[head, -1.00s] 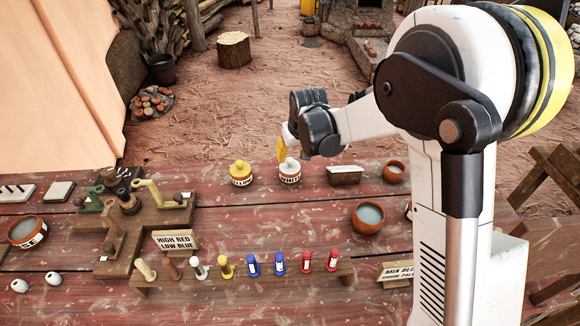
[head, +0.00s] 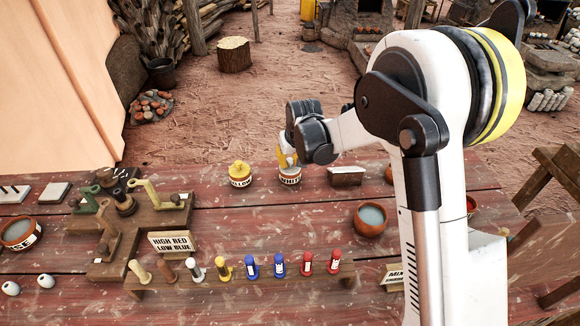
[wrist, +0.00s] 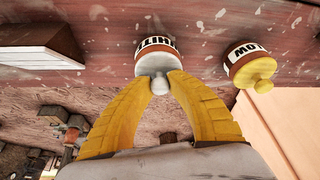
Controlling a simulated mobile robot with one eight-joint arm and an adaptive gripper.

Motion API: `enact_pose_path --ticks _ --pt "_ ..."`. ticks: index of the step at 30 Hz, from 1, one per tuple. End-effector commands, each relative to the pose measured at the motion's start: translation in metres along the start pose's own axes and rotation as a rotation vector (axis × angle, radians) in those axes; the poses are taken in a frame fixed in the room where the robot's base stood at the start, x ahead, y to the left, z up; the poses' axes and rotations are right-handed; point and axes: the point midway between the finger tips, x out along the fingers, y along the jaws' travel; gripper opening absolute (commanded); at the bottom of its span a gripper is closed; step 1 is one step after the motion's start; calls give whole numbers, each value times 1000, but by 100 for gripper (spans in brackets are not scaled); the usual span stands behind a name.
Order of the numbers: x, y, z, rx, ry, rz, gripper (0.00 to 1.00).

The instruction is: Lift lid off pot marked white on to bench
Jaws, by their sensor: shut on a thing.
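The pot marked white (head: 290,177) stands upright on the bench (head: 330,215), its label partly readable. It also shows in the wrist view (wrist: 158,47). Its white lid with a round knob (wrist: 159,84) sits on the pot, with no clear gap seen between them. My gripper (head: 287,158) is over the pot, with its yellow fingers closed around the lid's knob. In the wrist view the fingers (wrist: 160,88) meet at either side of the knob. In the head view the fingers and wrist hide most of the lid.
A yellow-lidded pot (head: 240,175) stands close to the left of the white pot. A small box-like block (head: 346,176) stands to the right, and a bowl of liquid (head: 370,219) nearer. A rack with several coloured pegs (head: 240,278) lies in front. Bare bench lies between.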

Motion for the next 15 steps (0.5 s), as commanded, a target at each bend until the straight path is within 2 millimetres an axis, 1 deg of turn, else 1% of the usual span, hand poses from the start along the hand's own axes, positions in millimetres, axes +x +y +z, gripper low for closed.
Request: enact_pose_path --ticks 8,11,14,15 --pt "-3 0 -1 0 0 0 0" --pt "-11 0 -4 0 0 0 0" --pt "-24 0 -10 0 0 0 0" --pt "-32 0 -13 0 0 0 0"
